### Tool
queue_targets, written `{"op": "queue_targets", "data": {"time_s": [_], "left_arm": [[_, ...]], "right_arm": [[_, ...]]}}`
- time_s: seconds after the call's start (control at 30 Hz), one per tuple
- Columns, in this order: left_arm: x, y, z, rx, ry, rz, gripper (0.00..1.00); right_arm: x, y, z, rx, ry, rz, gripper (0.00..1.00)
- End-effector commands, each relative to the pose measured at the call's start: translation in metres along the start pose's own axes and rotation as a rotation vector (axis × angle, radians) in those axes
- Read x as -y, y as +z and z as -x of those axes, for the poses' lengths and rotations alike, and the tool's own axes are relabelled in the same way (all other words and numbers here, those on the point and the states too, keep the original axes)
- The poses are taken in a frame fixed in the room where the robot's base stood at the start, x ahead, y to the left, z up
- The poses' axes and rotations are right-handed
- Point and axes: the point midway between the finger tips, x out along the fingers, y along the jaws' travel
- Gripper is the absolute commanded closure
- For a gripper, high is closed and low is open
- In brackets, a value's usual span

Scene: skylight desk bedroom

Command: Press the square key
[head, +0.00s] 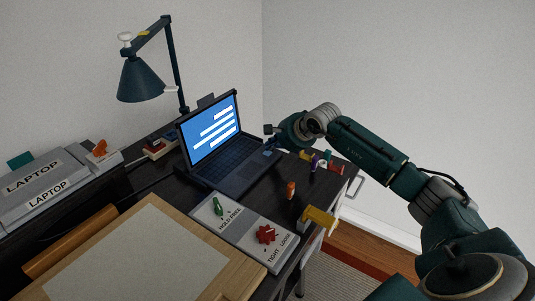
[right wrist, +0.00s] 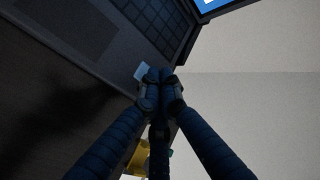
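An open dark laptop (head: 228,173) stands on the black desk, its lit blue screen showing white bars. Its dark keyboard also shows in the right wrist view (right wrist: 150,22). A small light-blue square patch (right wrist: 141,71) lies at the laptop's front right in the right wrist view, partly hidden by my fingertips; I take it for the square key. My right gripper (right wrist: 160,76) has its dark blue fingers drawn together with nothing seen between them. The tips are at the patch; I cannot tell whether they touch it. In the head view, my right gripper (head: 269,141) is beside the laptop's right side. My left gripper is out of view.
A board with green and red knobs (head: 243,235) lies in front of the laptop. Small coloured pieces (head: 316,160) and a yellow part (head: 320,217) are near the desk's right edge. A lamp (head: 140,82) stands behind left. A wooden-framed board (head: 143,258) fills the front.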

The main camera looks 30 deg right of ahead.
Motion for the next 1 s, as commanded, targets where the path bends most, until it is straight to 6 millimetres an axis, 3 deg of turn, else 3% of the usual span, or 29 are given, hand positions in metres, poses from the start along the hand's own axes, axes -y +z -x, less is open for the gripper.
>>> {"op": "queue_targets", "data": {"time_s": [1.0], "left_arm": [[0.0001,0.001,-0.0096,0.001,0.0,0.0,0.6]], "right_arm": [[-0.0054,0.0002,-0.0049,0.0,0.001,0.001,1.0]]}}
